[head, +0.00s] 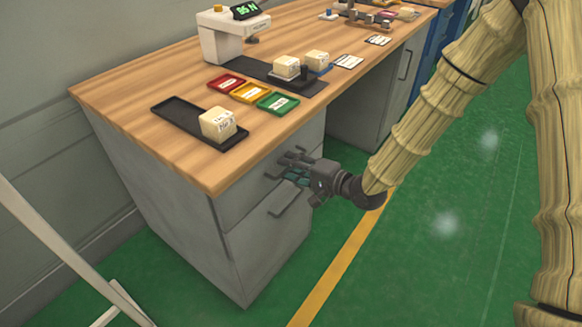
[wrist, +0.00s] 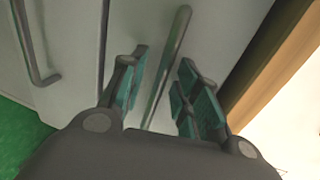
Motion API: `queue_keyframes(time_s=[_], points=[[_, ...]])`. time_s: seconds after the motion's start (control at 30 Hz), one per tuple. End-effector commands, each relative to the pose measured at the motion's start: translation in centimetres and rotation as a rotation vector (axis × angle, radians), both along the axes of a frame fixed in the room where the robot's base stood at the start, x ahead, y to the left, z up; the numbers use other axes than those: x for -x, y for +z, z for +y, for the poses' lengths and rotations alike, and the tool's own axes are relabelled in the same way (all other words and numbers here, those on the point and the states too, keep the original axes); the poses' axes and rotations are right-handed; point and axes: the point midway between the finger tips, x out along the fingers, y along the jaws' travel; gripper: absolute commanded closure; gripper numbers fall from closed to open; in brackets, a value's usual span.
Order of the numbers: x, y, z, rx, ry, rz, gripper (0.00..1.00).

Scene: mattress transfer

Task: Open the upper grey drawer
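The upper grey drawer (head: 243,200) is in the near pedestal of the desk, just below the wooden top, and looks closed. Its bar handle (wrist: 172,55) runs between my gripper's fingers in the wrist view. My gripper (head: 290,167) is at the drawer front in the head view and hides most of that handle. In the wrist view my gripper (wrist: 163,85) is open, with teal pads on both sides of the handle and gaps showing. I cannot tell whether either finger touches it.
The lower drawer (head: 262,258) has its own handle (wrist: 38,50) at left in the wrist view. The wooden desktop (head: 180,90) overhangs the drawers and holds a scale, trays and blocks. The green floor (head: 440,220) in front is clear.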

Motion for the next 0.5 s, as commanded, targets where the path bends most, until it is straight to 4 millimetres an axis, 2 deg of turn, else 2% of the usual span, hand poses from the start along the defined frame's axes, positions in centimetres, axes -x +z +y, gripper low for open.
queue_keyframes(time_s=[0.37, 0.5], points=[[-0.25, -0.08, 0.26, 0.0, -0.001, 0.0, 0.68], [-0.25, -0.08, 0.24, 0.0, -0.001, 0.0, 0.94]])
